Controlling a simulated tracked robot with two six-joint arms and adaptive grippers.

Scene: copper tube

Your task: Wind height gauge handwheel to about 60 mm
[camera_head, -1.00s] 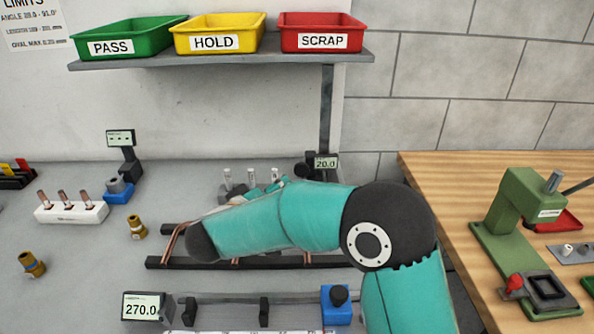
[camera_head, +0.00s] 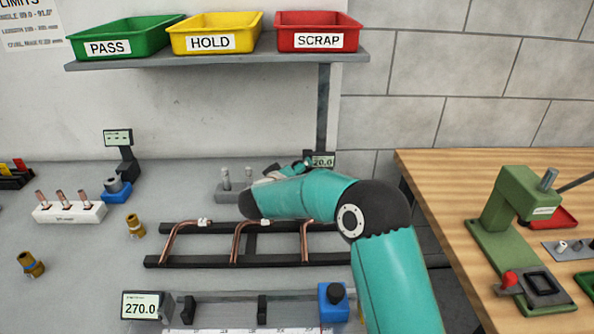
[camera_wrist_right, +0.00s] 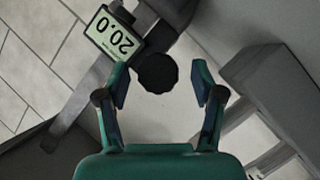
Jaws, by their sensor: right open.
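The height gauge's display (camera_head: 321,161) reads 20.0 at the back of the bench, partly hidden by my right arm in the head view. In the right wrist view the display (camera_wrist_right: 114,34) shows 20.0 upside down. The dark round handwheel (camera_wrist_right: 158,73) lies beyond and between the open fingers of my right gripper (camera_wrist_right: 160,82). Nothing is held, and I see a gap on both sides of the knob. In the head view the right gripper (camera_head: 290,170) is small and partly hidden by its arm near the gauge. My left gripper is not in view.
A black rack (camera_head: 180,262) with bent copper tubes lies below my right arm. A grey block (camera_head: 228,192) with pins stands left of the gripper. A shelf post (camera_head: 324,110) rises behind the gauge. A green press (camera_head: 515,215) stands on the wooden table.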

